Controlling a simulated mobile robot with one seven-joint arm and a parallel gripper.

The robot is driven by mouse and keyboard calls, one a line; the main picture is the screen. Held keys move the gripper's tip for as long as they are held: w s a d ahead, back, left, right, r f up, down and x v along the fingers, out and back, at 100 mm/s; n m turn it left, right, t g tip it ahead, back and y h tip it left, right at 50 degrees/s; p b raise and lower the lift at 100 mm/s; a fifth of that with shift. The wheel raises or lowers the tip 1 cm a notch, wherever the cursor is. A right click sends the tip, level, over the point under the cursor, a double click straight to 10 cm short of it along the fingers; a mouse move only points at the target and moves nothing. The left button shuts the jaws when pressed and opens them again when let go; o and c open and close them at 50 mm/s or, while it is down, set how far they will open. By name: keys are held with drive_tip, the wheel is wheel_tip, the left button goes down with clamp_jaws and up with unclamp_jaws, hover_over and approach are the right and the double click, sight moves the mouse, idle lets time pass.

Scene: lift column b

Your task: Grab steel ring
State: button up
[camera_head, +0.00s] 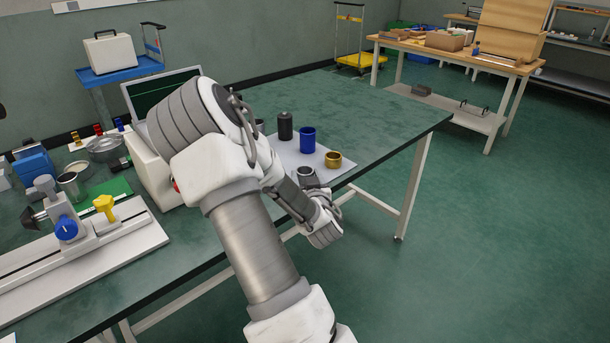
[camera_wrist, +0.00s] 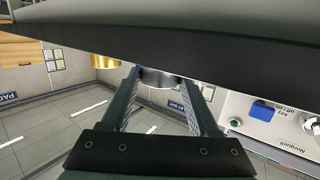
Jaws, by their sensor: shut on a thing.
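The steel ring (camera_head: 306,171) is a short grey cylinder with a dark opening, at the front edge of the pale mat (camera_head: 288,158) in the head view. In the wrist view the steel ring (camera_wrist: 160,77) shows as a dark round shape between the fingertips. My gripper (camera_wrist: 159,82) is shut on it, with one finger on each side. In the head view my wrist hides most of the gripper. I cannot tell whether the ring still touches the mat.
Close by on the mat stand a brass ring (camera_head: 333,160), a blue cup (camera_head: 308,140) and a dark cylinder (camera_head: 285,126). A white box (camera_head: 150,170) and a slide rail (camera_head: 90,245) are to the left. The table's far right part is clear.

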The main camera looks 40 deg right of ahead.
clamp_jaws()
drive_tip(key=shift+r, duration=0.1)
drive_tip(key=shift+r, duration=0.5)
wheel_tip(320, 180, up, 4)
drive_tip(key=shift+f+p, duration=0.15)
drive_tip(key=shift+p, duration=0.95)
drive_tip(key=s+d+r+b, duration=0.1)
drive_tip(key=s+r+b, duration=0.1)
drive_tip(key=s+r, duration=0.4)
drive_tip(key=shift+s, duration=2.8)
